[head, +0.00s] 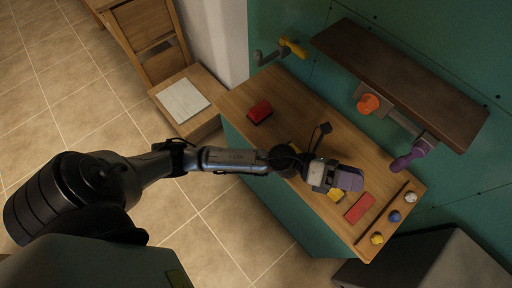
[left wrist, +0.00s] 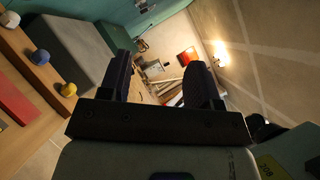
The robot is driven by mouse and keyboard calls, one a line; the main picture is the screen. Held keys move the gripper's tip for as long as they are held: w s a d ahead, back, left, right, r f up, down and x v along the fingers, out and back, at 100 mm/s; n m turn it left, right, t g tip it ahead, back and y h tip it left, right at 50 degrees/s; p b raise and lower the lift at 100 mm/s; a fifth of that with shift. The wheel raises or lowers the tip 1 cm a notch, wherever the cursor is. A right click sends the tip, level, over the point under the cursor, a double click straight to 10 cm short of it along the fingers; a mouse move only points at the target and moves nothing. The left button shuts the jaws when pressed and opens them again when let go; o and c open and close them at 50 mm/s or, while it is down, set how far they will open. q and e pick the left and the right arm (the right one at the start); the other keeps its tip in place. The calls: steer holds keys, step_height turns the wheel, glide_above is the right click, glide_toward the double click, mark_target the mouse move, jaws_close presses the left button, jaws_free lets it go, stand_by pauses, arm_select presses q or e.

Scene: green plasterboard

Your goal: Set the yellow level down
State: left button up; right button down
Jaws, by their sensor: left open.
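My left gripper (head: 350,180) is over the near right part of the wooden worktop. Its dark fingers (left wrist: 171,82) are apart in the left wrist view, with nothing between them. A flat yellow piece (head: 336,195) shows partly below the gripper in the head view; most of it is hidden, and I cannot tell whether it is the level. A yellow tool-like thing (head: 292,47) is at a grey wall fitting at the top; I cannot tell what it is. My right gripper is not in view.
The worktop (head: 310,110) bears a red block (head: 260,111), a red flat piece (head: 358,207) and a row of yellow (head: 377,239), blue (head: 394,216) and white (head: 411,197) knobs. A dark shelf (head: 400,80) overhangs its back, near orange (head: 368,103) and purple (head: 408,157) things.

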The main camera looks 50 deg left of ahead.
arm_select(q)
steer(key=s+a+f+n+t+y, duration=0.1)
steer(key=a+f+n+t+y, duration=0.2)
steer(key=n+y, duration=0.45)
steer(key=a+f+n+t+y, duration=0.15)
steer(key=a+n+y, duration=0.35)
steer(key=n, duration=0.5)
steer(key=s+a+f+n+t+y, duration=0.1)
steer(key=a+f+n+y, duration=0.35)
steer(key=n, duration=0.35)
steer(key=s+a+f+n+g, duration=0.1)
steer(key=s+f+n+g, duration=0.2)
steer(key=s, duration=0.4)
steer(key=s+a+f+n+g, duration=0.2)
steer(key=s+f+n+g, duration=0.1)
steer(key=s+f+g, duration=0.2)
steer(key=s+a+f+n+g+y, duration=0.1)
steer(key=s+f+n+g, duration=0.2)
steer(key=s, duration=0.6)
steer(key=shift+s+a+f+g, duration=0.25)
steer(key=shift+f+g, duration=0.4)
steer(key=shift+g, duration=0.3)
steer(key=shift+n, duration=0.25)
step_height(320, 180, up, 31)
steer(key=p, duration=3.1)
steer(key=shift+r, duration=0.15)
